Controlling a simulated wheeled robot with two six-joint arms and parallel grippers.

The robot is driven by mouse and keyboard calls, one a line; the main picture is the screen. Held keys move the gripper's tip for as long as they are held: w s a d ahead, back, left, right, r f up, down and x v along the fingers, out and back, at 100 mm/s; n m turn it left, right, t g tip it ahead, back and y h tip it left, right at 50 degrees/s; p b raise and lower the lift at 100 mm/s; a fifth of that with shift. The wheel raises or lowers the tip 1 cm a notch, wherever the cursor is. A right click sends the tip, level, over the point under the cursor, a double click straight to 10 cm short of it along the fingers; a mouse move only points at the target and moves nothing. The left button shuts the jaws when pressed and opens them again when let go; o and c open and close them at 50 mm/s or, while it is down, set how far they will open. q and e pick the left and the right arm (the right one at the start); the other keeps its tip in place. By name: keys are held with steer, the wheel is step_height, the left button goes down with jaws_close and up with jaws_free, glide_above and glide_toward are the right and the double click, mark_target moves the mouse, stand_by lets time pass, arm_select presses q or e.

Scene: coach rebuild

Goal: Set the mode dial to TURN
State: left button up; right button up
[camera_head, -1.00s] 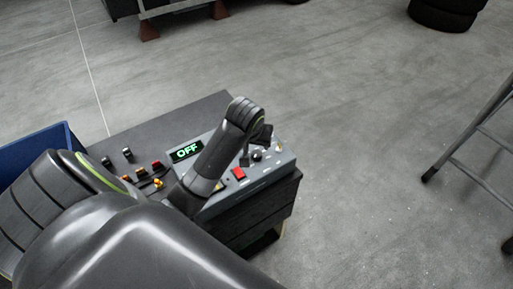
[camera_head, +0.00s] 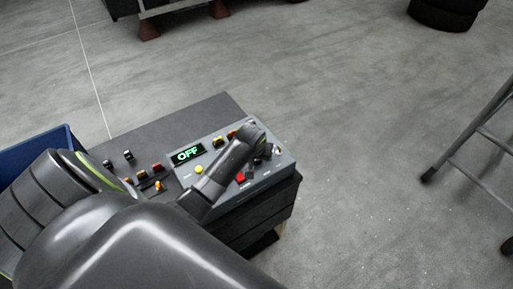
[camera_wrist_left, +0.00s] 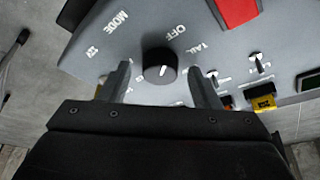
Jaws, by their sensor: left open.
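The black mode dial (camera_wrist_left: 160,64) sits on the grey control panel (camera_wrist_left: 90,62), with the word MODE beside it and OFF and TAIL printed around it. Other labels around it are too small or partly covered to read. My left gripper (camera_wrist_left: 160,74) is open, with one finger on each side of the dial and gaps showing between them. In the head view, my left gripper (camera_head: 264,158) is over the right part of the panel and hides the dial area. The green display (camera_head: 187,155) reads OFF. My right gripper is not in view.
A red switch (camera_wrist_left: 237,9) and several small toggles (camera_wrist_left: 256,60) are close to the dial. The panel stands on a dark cabinet (camera_head: 225,104). A blue bin (camera_head: 35,152) is at the left, and a ladder (camera_head: 470,130) stands at the right on open floor.

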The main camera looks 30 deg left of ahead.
arm_select(q)
steer(key=shift+c, duration=1)
steer(key=c, duration=0.8)
